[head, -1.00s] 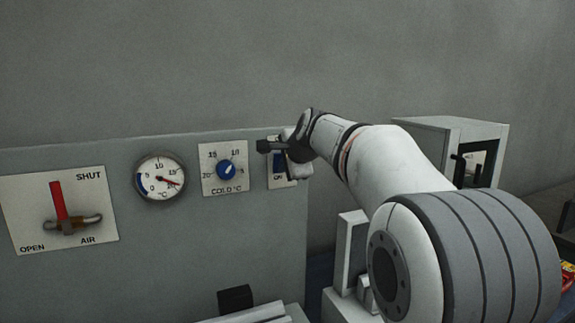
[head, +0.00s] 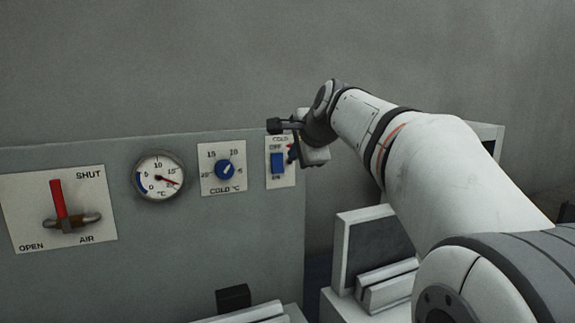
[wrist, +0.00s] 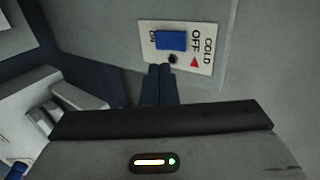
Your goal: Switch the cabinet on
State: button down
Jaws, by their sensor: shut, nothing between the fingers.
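The cabinet's COLD switch is a blue rocker (head: 277,163) on a white plate (head: 283,181), with OFF above it and ON below. In the wrist view the rocker (wrist: 171,40) shows with OFF to its right and ON to its left. A small dark round spot (wrist: 172,59) sits beside the rocker, and a red triangle (wrist: 195,63) is near OFF. My gripper (wrist: 160,69) is shut and empty, its fingertips just below the plate's edge in the wrist view. In the head view it is right of the rocker, covering part of the plate's right edge. I cannot tell whether it touches.
On the grey panel (head: 130,270) left of the switch are a blue COLD °C knob (head: 224,170), a round gauge (head: 159,175) and a red AIR lever (head: 58,199) standing upright. A black block (head: 234,298) is low in front. White units (head: 343,255) stand at right.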

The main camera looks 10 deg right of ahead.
jog(key=v, duration=0.5)
jog(key=shift+w+r, duration=0.1)
jog(key=s+f+n+g+h, duration=0.1)
jog(key=s+f+n+g, duration=0.3)
jog(key=s+f+n, duration=0.4)
jog(key=s+a+f+n+g+h, duration=0.1)
jog(key=s+f+n+g, duration=0.3)
jog(key=s+f, duration=1.5)
notch_tip(320, 180, down, 8)
jog(key=n, duration=0.3)
jog(key=shift+s+r+n, duration=0.2)
jog(key=shift+r+n, duration=0.05)
jog(key=shift+n, duration=0.15)
